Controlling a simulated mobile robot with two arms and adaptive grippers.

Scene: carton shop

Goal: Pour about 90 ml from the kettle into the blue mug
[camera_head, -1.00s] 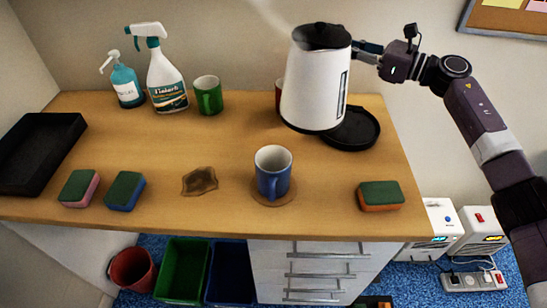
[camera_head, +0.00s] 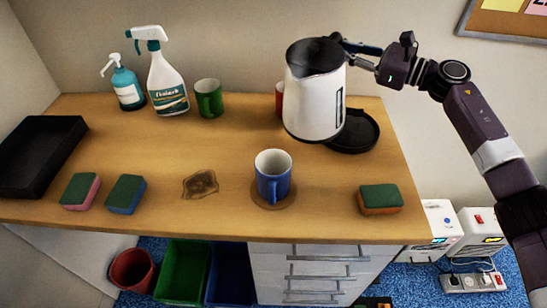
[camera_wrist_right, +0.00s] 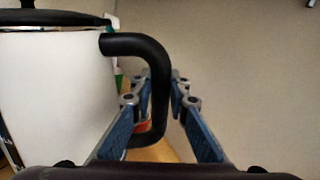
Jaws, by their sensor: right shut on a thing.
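The white kettle (camera_head: 314,98) with a black lid hangs in the air above the table, behind the blue mug and slightly to its right. My right gripper (camera_head: 352,52) is shut on its black handle. In the right wrist view, the handle (camera_wrist_right: 155,80) passes between the fingers (camera_wrist_right: 160,105), and the white kettle body (camera_wrist_right: 50,90) fills the left. The blue mug (camera_head: 273,180) stands upright on a round brown coaster (camera_head: 287,202). The inside of the mug looks pale, and its liquid level cannot be told. My left gripper is not in view.
A red mug (camera_head: 279,98) is partly hidden by the kettle. A green mug (camera_head: 208,98), a spray bottle (camera_head: 166,82), a brown stain (camera_head: 200,184) and sponges (camera_head: 380,198) are also on the table (camera_head: 230,145).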

